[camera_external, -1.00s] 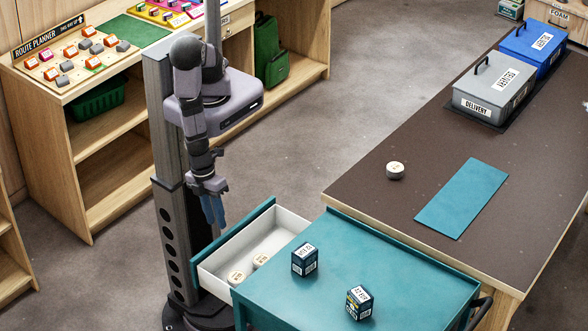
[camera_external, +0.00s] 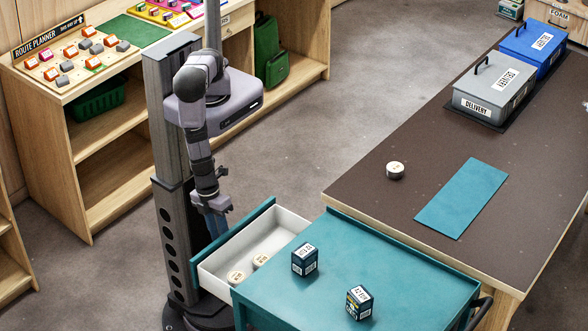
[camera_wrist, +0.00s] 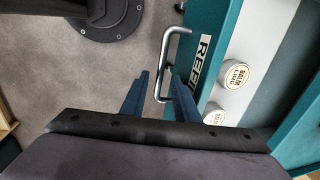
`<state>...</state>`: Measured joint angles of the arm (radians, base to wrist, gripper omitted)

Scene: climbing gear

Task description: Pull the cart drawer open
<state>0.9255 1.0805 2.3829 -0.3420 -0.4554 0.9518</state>
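The cart drawer (camera_external: 222,272) is open, drawn out from the teal cart (camera_external: 405,268). It has a teal front (camera_external: 243,231) and a white inside. Its metal bar handle (camera_wrist: 175,31) shows in the wrist view on the outside of the front, which also shows there (camera_wrist: 204,30). My gripper (camera_external: 215,228) is outside the drawer front, low beside it. In the wrist view its two blue fingers (camera_wrist: 159,80) are apart, with the handle's bar appearing between them; I cannot tell whether they touch it. In the external view the handle is hidden.
Two round tins, one (camera_external: 236,277) and another (camera_external: 260,260), lie in the drawer. Two small dark boxes, one (camera_external: 305,260) and another (camera_external: 359,303), stand on the cart top. A brown-topped table (camera_external: 380,215) adjoins the cart.

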